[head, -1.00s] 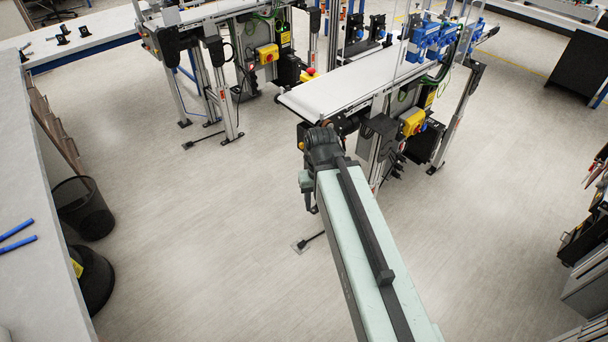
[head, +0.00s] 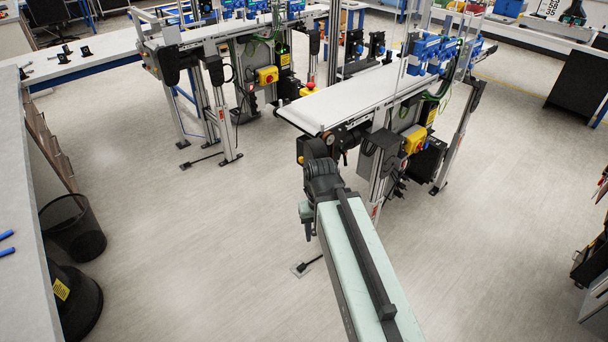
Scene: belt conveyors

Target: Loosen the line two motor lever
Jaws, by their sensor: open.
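The nearer belt conveyor (head: 335,102) has a white belt, and dark motor parts (head: 350,135) sit under its near left end. I cannot make out the motor lever there for certain. My gripper (head: 316,150) is at the dark end of my arm, in front of and overlapping the underside of that belt end. Its jaws are small and dark against the machine. They look open, with nothing seen between them. I cannot tell whether they touch the motor parts. My pale green arm link comes up from the bottom of the picture.
A yellow switch box (head: 415,140) is mounted on the nearer conveyor's side. A second conveyor (head: 215,32) stands behind to the left. Two black bins (head: 73,228) stand beside the left counter (head: 25,200). The floor (head: 200,260) between is clear.

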